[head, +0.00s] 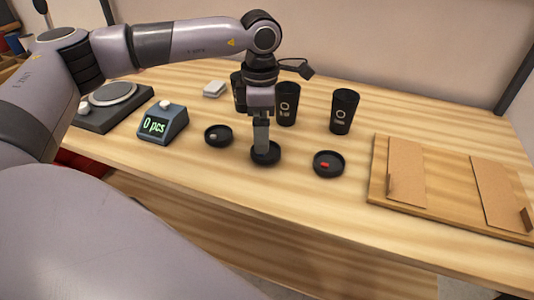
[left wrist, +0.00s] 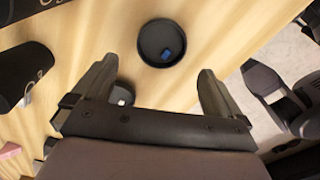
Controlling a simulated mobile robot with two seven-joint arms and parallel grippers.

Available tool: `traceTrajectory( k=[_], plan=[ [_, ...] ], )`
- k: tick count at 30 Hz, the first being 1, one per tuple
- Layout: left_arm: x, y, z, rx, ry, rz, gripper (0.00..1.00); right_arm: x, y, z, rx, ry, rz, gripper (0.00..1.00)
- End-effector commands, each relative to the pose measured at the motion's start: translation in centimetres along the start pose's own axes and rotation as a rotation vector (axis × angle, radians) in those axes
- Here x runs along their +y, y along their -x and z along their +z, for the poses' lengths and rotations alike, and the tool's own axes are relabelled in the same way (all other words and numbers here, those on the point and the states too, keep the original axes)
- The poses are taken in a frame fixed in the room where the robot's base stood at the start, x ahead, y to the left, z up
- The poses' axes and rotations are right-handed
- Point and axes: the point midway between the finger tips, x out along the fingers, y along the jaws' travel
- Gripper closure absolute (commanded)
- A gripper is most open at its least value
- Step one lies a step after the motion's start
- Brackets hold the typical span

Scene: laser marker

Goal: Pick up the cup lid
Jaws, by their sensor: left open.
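Three shallow round black pieces, which look like cup lids or small dishes, stand in a row on the table in the head view. The left one (head: 218,135) holds a small pale item, and the right one (head: 328,163) holds a red item. The middle one (head: 265,157) is partly hidden by my left gripper (head: 262,149), which points down over it. In the left wrist view this middle piece (left wrist: 147,56) holds a blue item and lies ahead of the open, empty fingers (left wrist: 157,66). My right gripper is not in view.
Black cups (head: 287,104) and (head: 343,111) stand behind; another is partly behind my gripper. A counter reading "0 pcs" (head: 161,122) and a round-plate device (head: 112,94) are at left. A wooden board (head: 380,170) with cardboard panels (head: 406,172) is at right. The table's front strip is clear.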

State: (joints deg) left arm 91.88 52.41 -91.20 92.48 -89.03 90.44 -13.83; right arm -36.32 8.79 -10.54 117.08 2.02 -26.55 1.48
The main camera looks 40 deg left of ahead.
Motion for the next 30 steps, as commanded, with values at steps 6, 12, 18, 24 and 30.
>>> traceTrajectory(
  k=[6, 12, 18, 24, 30],
  plan=[
    [-0.1, -3.1, 0.9, 0.001, -0.003, -0.002, 0.00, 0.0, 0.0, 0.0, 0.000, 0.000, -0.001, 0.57],
    [-0.1, -5.3, 0.9, -0.003, -0.001, -0.003, 0.00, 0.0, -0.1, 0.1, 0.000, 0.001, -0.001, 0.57],
    [-0.1, -5.5, 1.0, -0.003, -0.001, -0.003, 0.00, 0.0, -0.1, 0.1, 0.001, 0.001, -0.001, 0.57],
    [-0.1, -5.4, 1.0, -0.004, -0.001, -0.003, 0.49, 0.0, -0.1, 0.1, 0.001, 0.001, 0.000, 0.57],
    [-0.1, -5.4, 1.0, -0.004, -0.001, -0.003, 0.56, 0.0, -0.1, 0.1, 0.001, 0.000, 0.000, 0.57]
  ],
)
